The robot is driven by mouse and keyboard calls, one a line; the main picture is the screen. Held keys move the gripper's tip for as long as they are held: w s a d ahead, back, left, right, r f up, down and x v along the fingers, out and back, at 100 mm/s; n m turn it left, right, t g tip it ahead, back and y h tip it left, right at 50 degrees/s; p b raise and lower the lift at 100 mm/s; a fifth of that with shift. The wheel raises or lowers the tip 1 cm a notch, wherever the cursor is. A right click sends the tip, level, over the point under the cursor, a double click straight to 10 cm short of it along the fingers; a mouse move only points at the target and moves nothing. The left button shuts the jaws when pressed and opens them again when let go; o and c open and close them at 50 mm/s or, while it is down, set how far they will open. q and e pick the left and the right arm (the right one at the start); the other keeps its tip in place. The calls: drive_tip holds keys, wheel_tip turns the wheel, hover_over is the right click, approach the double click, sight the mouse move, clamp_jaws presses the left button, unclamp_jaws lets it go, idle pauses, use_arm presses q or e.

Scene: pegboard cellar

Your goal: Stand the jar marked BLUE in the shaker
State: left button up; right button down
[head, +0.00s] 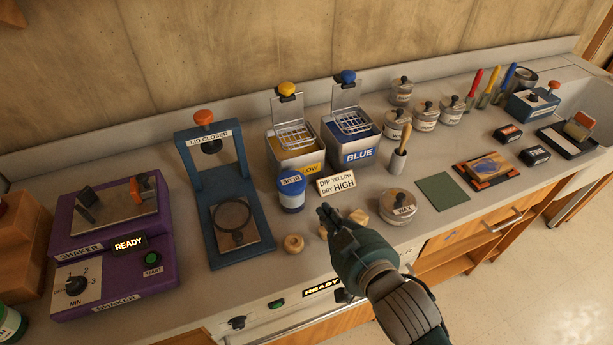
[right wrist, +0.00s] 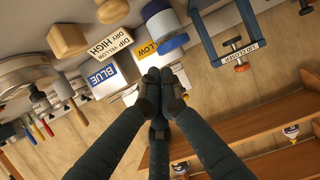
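The jar marked BLUE (head: 291,192) stands upright on the bench between the lid closer and the dip tanks, with a blue top and a white label. It also shows in the right wrist view (right wrist: 158,20). The purple shaker (head: 112,255) is at the far left of the head view, with an empty-looking clamp bed (head: 115,207), a READY sign and a green START button. My right gripper (head: 326,213) is to the right of the jar and nearer the bench's front, apart from it. Its fingertips (right wrist: 160,88) are together with nothing between them. My left gripper is out of view.
The blue lid closer (head: 196,160) stands between shaker and jar. Yellow (head: 295,158) and BLUE (head: 351,158) tanks stand behind; a DIP YELLOW DRY HIGH sign (head: 337,184) is beside the jar.

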sight(292, 194)
drive_tip(key=r+p+x, duration=0.2)
drive_tip(key=p+x, duration=0.2)
drive_tip(key=x, duration=0.8)
drive_tip(key=shift+w+r, duration=0.15)
drive_tip(key=shift+w, duration=0.2)
drive_tip(key=shift+a, duration=0.1)
